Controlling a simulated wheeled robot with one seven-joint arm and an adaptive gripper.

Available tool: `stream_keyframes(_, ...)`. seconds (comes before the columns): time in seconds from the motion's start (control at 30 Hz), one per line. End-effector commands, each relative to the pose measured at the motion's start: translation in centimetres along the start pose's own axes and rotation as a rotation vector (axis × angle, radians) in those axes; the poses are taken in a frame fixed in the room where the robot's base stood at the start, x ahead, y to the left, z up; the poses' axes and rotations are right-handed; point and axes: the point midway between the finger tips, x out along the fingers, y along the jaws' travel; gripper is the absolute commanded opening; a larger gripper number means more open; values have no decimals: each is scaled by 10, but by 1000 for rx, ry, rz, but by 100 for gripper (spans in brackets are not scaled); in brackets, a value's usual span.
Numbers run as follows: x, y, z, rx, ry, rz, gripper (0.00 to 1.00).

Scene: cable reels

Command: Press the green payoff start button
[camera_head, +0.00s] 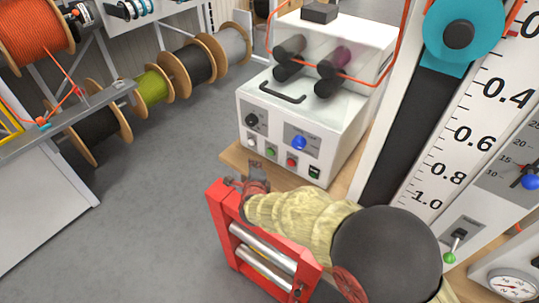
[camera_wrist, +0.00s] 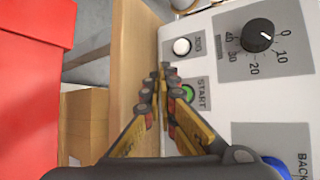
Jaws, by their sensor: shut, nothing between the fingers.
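The green button (camera_wrist: 188,93) sits beside the word START on the white machine's front panel. It is partly hidden behind one finger in the wrist view and also shows in the head view (camera_head: 270,152). My gripper (camera_wrist: 165,72) is shut and empty, its fingertips close together just left of the green button in the wrist view. In the head view my gripper (camera_head: 256,166) is low in front of the panel. I cannot tell whether it touches the panel.
A white button (camera_wrist: 181,46) and a black dial (camera_wrist: 257,36) are near the green button. A red button (camera_head: 291,161) and blue knob (camera_head: 299,142) share the panel. The wooden bench edge (camera_wrist: 132,70) runs beside my fingers. A red roller frame (camera_head: 220,222) stands close by.

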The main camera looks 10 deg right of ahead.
Motion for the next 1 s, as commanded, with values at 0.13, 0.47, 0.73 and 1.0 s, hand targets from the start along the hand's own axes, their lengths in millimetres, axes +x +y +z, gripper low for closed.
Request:
stream_keyframes(0.13,14,-8,-11,1,2,-1,0)
stream_keyframes(0.47,28,-19,-21,-1,1,0,0)
stream_keyframes(0.73,28,-21,-21,-1,0,0,0)
stream_keyframes(1.0,28,-20,-21,-1,0,0,0)
